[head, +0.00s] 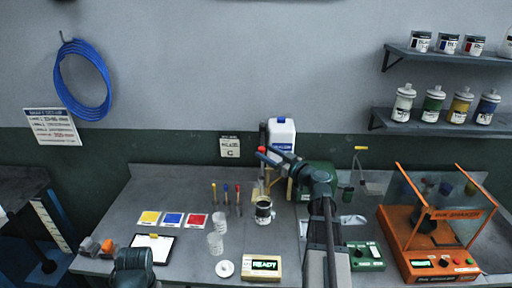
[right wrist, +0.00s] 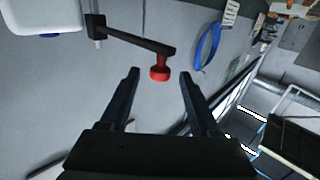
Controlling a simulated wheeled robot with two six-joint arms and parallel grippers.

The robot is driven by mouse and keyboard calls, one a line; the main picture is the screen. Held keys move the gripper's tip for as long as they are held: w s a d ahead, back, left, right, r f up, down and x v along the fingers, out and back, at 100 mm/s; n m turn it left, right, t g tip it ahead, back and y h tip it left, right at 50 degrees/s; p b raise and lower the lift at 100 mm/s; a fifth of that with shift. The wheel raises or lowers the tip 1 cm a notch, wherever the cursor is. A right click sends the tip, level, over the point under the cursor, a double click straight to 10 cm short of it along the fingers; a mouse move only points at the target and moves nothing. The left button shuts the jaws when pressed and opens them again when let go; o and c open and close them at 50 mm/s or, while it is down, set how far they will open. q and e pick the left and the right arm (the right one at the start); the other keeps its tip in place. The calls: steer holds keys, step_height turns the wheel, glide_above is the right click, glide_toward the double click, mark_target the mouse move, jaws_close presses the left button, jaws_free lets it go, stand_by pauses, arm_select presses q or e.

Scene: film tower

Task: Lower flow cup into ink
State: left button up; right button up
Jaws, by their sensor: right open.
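A red knob (head: 262,149) sits at the end of a dark arm on an upright stand near the back of the bench. In the right wrist view, the red knob (right wrist: 160,74) hangs from the tip of the black arm (right wrist: 135,38), between my fingertips in the picture; contact is not visible. My right gripper (right wrist: 160,76) is open and empty; it also shows in the head view (head: 272,158), close to the knob. A small can (head: 264,212) with a pale label, probably the ink, stands below. The flow cup cannot be clearly made out. My left gripper is out of view.
Clear cups (head: 215,243), a white lid (head: 224,268) and a READY display box (head: 262,267) are in front. An orange shaker (head: 440,240) stands at right.

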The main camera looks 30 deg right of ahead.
steer(key=x, duration=0.6)
steer(key=shift+w, duration=0.15)
steer(key=shift+a, duration=0.1)
steer(key=shift+c, duration=0.3)
jaws_close()
stand_by(1.0)
